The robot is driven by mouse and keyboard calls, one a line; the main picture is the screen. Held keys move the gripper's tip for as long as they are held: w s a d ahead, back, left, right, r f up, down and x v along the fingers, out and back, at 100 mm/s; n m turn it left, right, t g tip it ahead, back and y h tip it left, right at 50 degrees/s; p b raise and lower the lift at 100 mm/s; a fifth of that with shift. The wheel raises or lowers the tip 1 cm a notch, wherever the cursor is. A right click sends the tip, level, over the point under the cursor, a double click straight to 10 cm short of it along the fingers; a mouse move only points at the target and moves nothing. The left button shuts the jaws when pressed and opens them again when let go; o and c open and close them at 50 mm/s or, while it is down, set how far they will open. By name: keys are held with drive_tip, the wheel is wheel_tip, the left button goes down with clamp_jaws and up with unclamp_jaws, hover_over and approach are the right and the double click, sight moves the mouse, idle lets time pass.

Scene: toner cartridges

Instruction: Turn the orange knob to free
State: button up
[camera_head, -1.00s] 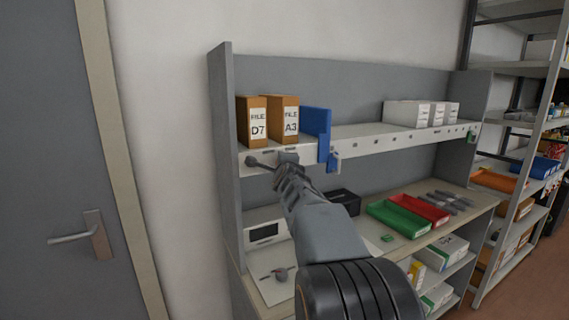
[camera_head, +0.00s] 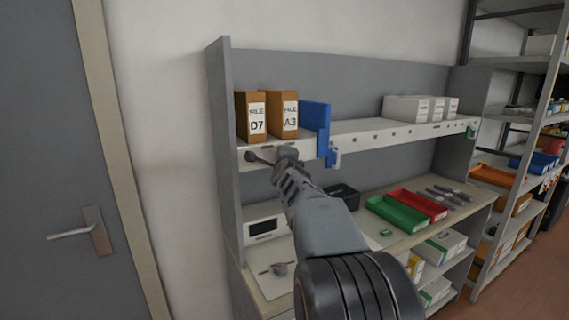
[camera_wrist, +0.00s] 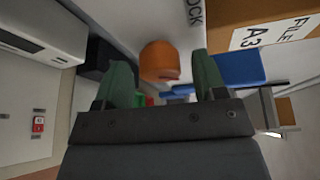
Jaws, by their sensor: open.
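The orange knob (camera_wrist: 160,62) shows in the wrist view on the pale shelf face, ahead of my gripper (camera_wrist: 163,75). It lies between the two dark green fingers, which stand apart on either side of it. A gap shows on both sides, and no contact is visible. Part of a printed label (camera_wrist: 195,12) reading "OCK" is beside the knob. In the head view my gripper (camera_head: 270,158) is at the front edge of the upper shelf, below the files. The knob cannot be made out there.
Two brown files (camera_head: 267,117) and a blue upright piece (camera_head: 316,120) stand on the upper shelf, close above my gripper. Below are a dark box (camera_head: 343,196), a green tray (camera_head: 396,213) and a red tray (camera_head: 418,205). White boxes (camera_head: 420,108) stand farther right.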

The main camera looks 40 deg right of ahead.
drive_tip(key=p+v, duration=0.2)
drive_tip(key=v, duration=1.1)
drive_tip(key=shift+s+a, duration=0.2)
drive_tip(key=shift+s, duration=0.1)
